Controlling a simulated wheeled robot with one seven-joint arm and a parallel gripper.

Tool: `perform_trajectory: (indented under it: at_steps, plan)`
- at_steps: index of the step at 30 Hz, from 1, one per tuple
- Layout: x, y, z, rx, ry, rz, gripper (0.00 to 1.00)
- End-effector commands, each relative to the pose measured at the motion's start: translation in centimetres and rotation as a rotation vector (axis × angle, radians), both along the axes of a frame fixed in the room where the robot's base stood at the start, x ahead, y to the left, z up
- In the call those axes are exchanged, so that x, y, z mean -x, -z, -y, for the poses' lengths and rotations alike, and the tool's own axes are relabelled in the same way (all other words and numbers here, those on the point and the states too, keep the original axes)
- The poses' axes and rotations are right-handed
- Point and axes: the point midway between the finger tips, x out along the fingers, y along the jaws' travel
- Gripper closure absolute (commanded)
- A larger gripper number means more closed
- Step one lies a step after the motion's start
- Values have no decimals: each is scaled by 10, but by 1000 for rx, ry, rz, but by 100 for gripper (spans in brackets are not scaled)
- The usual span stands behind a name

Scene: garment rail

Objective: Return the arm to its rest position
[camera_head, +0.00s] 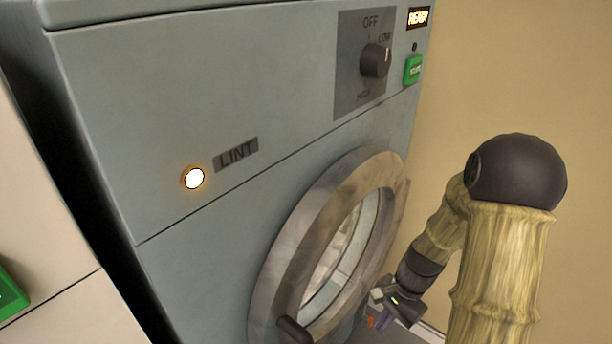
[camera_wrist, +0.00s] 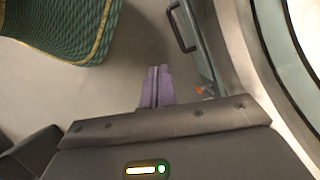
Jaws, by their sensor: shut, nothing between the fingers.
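My arm reaches down on the right side of the head view, in front of a grey dryer (camera_head: 190,80). My gripper (camera_head: 384,320) is low beside the right edge of the dryer's round door (camera_head: 290,245). In the wrist view, the purple fingers of my gripper (camera_wrist: 157,86) are pressed together with nothing between them. The wrist view also shows the door's curved rim on the right and a dark handle (camera_wrist: 182,26) close by. I cannot tell whether the gripper touches the door.
The dryer has a dial (camera_head: 375,61), a green button (camera_head: 413,69), a READY display (camera_head: 418,18) and a lit LINT lamp (camera_head: 194,178). A green woven basket (camera_wrist: 60,28) stands on the floor (camera_wrist: 130,60) at upper left in the wrist view. A beige wall is behind my arm.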

Motion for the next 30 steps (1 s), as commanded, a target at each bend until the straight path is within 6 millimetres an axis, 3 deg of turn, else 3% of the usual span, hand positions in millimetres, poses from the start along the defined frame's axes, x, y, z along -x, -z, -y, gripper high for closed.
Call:
perform_trajectory:
  at_steps: [1, 6, 15, 22, 30]
  plan:
    - [3, -18, -3, 33, -81, 47, 100]
    - [14, -60, -9, 133, -345, 191, 100]
    - [31, -112, -20, 256, -701, 383, 100]
    - [42, -138, -26, 319, -885, 486, 100]
    - [42, -181, -25, 316, -882, 481, 100]
